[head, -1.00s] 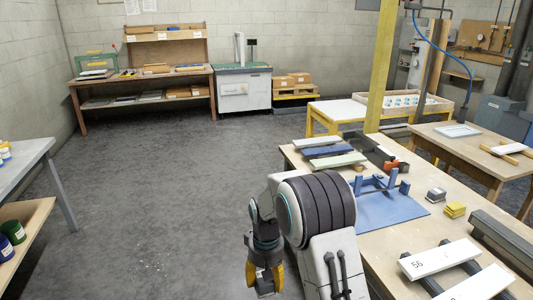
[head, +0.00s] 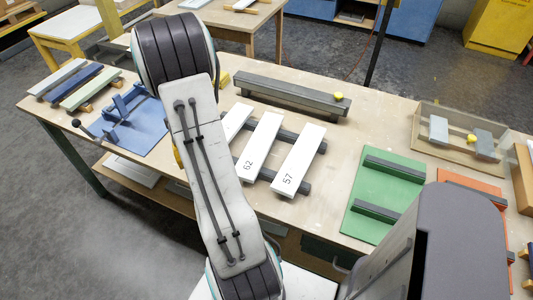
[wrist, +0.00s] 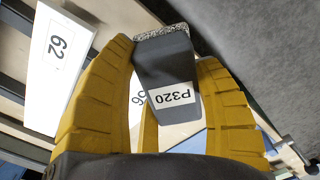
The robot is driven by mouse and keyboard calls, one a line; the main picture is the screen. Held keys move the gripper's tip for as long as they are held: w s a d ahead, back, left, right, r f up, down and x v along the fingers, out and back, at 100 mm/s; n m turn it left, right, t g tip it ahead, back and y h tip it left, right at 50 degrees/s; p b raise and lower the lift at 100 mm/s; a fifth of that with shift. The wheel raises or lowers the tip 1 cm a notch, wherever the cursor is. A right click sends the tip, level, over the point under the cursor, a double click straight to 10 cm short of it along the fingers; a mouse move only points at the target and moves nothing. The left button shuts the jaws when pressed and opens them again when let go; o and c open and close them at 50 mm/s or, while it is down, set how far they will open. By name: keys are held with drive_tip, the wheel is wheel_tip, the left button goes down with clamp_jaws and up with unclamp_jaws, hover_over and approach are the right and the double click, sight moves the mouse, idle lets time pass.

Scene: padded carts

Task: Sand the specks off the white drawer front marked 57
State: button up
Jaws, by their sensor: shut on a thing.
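The white drawer front marked 57 (head: 298,162) lies on two dark padded rails on the workbench in the head view. The front marked 62 (head: 259,147) lies just left of it, and also shows in the wrist view (wrist: 60,62). A third white front is partly hidden behind my arm. My gripper (wrist: 165,85) has yellow fingers and is shut on a dark grey sanding block (wrist: 166,65) labelled P320, with a speckled grey abrasive face. In the head view my arm hides most of the gripper. Specks on 57 are too small to tell.
A long grey bar (head: 290,94) with a yellow knob lies behind the fronts. A green board (head: 385,192) with dark rails is to the right. A shallow bin (head: 458,138) holds grey blocks. A blue rack (head: 130,124) stands left. Bare bench top lies between 57 and the green board.

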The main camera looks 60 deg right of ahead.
sight(294, 173)
drive_tip(key=s+d+m, duration=0.1)
drive_tip(key=s+d, duration=0.1)
drive_tip(key=s, duration=0.2)
drive_tip(key=s+d+r+m, duration=0.1)
drive_tip(key=s+d, duration=0.1)
drive_tip(key=s, duration=0.1)
drive_tip(key=s+d+m+p, duration=0.1)
drive_tip(key=s+d, duration=0.1)
drive_tip(key=s, duration=0.2)
drive_tip(key=shift+s+d+r, duration=0.15)
drive_tip(key=shift+s+r, duration=0.15)
drive_tip(key=shift+r, duration=0.05)
drive_tip(key=s+d+r+m+p, duration=0.15)
drive_tip(key=s+m, duration=0.25)
drive_tip(key=s, duration=0.9)
drive_tip(key=shift+s+f+b, duration=0.15)
drive_tip(key=shift+f+b, duration=1.15)
drive_tip(key=shift+f, duration=0.25)
drive_tip(key=shift+s+f+b, duration=0.1)
drive_tip(key=shift+f+b, duration=1.15)
drive_tip(key=shift+f, duration=0.3)
drive_tip(key=shift+f+b, duration=0.9)
drive_tip(key=shift+f, duration=0.15)
drive_tip(key=shift+r, duration=0.1)
drive_tip(key=shift+d+r+p, duration=0.1)
drive_tip(key=shift+d+p, duration=0.45)
drive_tip(key=shift+d, duration=1.45)
drive_tip(key=shift+f, duration=0.25)
